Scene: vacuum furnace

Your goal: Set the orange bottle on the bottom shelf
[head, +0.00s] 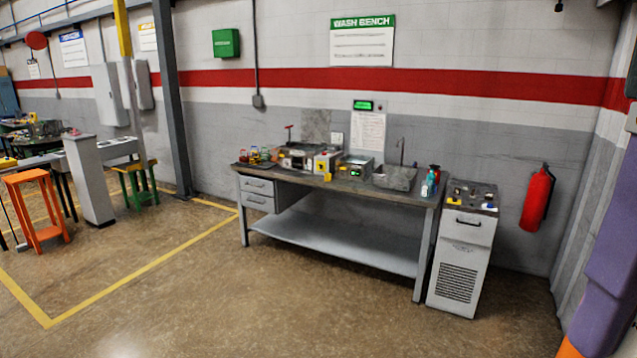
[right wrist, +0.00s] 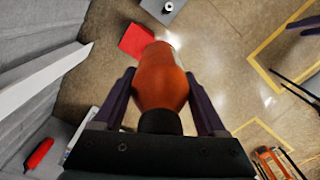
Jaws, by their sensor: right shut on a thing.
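The orange bottle (right wrist: 162,78) with a dark cap is in the right wrist view, between the two purple fingers of my right gripper (right wrist: 160,95). The gripper is shut on it, and the bottle hangs over the brown floor. In the head view the bottle is not clearly seen; only part of my purple right arm shows at the right edge. The bottom shelf (head: 335,240) is the pale grey board low under the wash bench (head: 400,192); its visible surface is bare. My left gripper is in neither view.
A white cabinet unit (head: 462,255) stands against the bench's right end. Drawers (head: 257,195) hang at the bench's left, above the shelf. Boxes, small bottles and a sink (head: 397,177) crowd the top. A red extinguisher (head: 537,198) hangs right. The floor in front is clear.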

